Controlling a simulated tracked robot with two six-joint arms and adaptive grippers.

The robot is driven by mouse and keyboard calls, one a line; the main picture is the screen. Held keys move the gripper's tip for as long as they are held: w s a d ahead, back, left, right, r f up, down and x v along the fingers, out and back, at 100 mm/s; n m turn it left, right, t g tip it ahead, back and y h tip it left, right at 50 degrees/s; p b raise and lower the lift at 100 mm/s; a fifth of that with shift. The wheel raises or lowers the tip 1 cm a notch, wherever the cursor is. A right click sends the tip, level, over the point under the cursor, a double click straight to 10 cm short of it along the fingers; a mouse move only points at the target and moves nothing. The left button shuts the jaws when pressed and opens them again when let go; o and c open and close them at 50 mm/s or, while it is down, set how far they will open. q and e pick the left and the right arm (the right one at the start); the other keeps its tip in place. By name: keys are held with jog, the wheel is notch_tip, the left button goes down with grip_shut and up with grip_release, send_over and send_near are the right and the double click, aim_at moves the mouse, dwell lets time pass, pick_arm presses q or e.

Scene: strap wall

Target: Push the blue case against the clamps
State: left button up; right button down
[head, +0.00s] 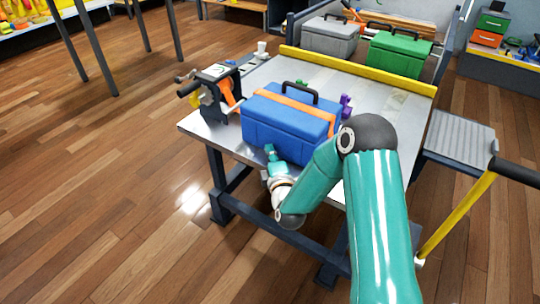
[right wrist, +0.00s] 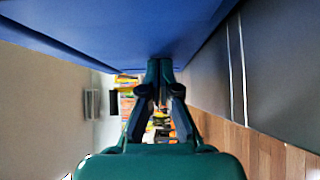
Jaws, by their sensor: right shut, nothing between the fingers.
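The blue case (head: 290,120), with a black handle and an orange strap across its lid, stands upright on the metal table. A purple clamp-like piece (head: 346,104) shows behind its right side and a small green one (head: 301,83) behind its lid; the case hides their lower parts, and I cannot tell whether it touches them. My right gripper (head: 269,150) is shut and empty, low at the case's front face. In the right wrist view its fingertips (right wrist: 160,63) meet at the blue surface (right wrist: 120,30); contact is not certain. My left gripper is out of view.
A black and orange device (head: 225,92) stands left of the case on the metal table (head: 205,128). A yellow bar (head: 355,70) runs along the far edge, with grey (head: 329,38) and green cases (head: 399,53) beyond. A white cup (head: 261,48) stands far left.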

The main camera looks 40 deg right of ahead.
aim_at(292, 155)
jog(key=w+d+b, duration=0.1)
jog(key=d, duration=0.3)
jog(key=w+d+b, duration=0.2)
jog(key=d, duration=0.1)
jog(key=w+d+b, duration=0.1)
jog(key=d, duration=0.3)
jog(key=shift+w+d+b, duration=0.25)
jog(key=shift+d+b, duration=0.05)
jog(key=shift+d, duration=0.05)
jog(key=shift+r, duration=0.1)
jog(key=shift+s+a, duration=0.15)
jog(key=shift+a, duration=0.4)
jog(key=a, duration=0.1)
jog(key=a+b, duration=0.1)
jog(key=s, duration=0.1)
jog(key=shift+a+f+b, duration=0.35)
jog(key=shift+a, duration=0.05)
jog(key=p+v, duration=0.2)
jog(key=v, duration=0.7)
jog(key=shift+r, duration=0.15)
jog(key=shift+s+a, duration=0.25)
jog(key=shift+s, duration=0.35)
